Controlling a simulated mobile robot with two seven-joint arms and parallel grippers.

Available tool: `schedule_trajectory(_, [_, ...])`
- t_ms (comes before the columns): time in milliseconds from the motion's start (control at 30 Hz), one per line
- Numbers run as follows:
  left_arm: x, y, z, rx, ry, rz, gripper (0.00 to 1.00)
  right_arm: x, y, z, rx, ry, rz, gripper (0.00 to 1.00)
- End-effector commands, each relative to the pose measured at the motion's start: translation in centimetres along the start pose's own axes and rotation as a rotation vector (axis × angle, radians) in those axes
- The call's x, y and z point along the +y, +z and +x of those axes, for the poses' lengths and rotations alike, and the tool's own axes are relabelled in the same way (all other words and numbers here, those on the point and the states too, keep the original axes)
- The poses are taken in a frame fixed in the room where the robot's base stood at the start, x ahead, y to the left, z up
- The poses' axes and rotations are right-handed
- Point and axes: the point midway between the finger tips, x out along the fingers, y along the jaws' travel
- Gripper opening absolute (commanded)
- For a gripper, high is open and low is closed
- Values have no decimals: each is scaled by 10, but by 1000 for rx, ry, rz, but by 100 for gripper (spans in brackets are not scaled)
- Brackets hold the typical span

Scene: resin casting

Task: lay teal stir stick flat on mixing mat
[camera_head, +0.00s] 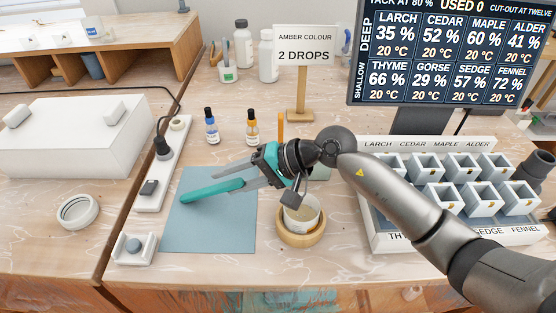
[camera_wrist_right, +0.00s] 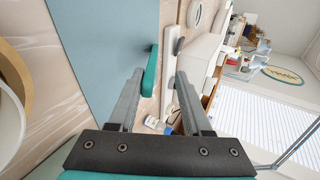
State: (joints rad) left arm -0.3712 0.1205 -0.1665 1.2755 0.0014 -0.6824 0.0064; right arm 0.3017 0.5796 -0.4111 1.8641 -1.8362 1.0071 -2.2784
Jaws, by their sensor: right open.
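The teal stir stick (camera_head: 208,191) shows over the blue-grey mixing mat (camera_head: 215,237) and looks flat on it. It slants slightly, its left end near the mat's left edge. My right gripper (camera_head: 226,181) comes in from the right, with its open fingers around or just beside the stick's right end. In the right wrist view the open fingers (camera_wrist_right: 160,76) have nothing clamped between them. The stick (camera_wrist_right: 150,74) shows there close to the tip of the left finger, partly hidden by it. I cannot tell whether they touch. My left gripper is out of view.
A cup (camera_head: 301,214) in a wooden ring (camera_head: 301,240) stands right of the mat under my arm. Blue (camera_head: 211,128) and amber (camera_head: 252,127) bottles stand behind the mat. A power strip (camera_head: 163,165) lies left; a rack of small boxes (camera_head: 390,235) stands right.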

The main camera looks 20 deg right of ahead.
Motion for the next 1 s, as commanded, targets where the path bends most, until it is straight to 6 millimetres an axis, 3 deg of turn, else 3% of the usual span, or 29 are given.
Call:
schedule_trajectory(300, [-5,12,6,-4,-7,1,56,0,0,-62,1,5,-1,49])
schedule_trajectory(500, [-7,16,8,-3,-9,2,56,1,0,-94,0,4,1,49])
schedule_trajectory(700, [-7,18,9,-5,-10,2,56,0,1,-110,-2,1,0,49])
schedule_trajectory(1000, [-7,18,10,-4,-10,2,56,0,0,-114,-1,0,-1,49])
